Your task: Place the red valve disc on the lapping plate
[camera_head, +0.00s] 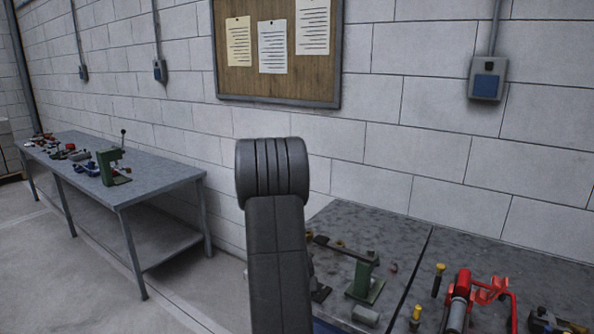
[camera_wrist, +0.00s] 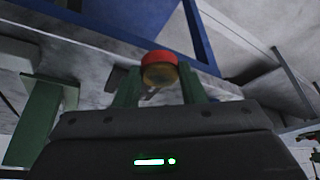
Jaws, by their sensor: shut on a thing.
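The red valve disc (camera_wrist: 159,59) shows in the wrist view, with a red top and a brass-yellow lower part. My gripper (camera_wrist: 160,78) is shut on it, with one green finger on each side of the disc. The disc is held out beyond the dark gripper body. In the head view my dark arm stands in the middle and hides the gripper and disc. I cannot make out the lapping plate for certain in either view.
In the head view, a grey bench (camera_head: 385,229) at the right bears a green stand (camera_head: 363,277) and a red tool (camera_head: 481,292). Another bench (camera_head: 150,185) with several tools runs along the left wall. Floor is clear between them. The wrist view shows a blue frame (camera_wrist: 200,38).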

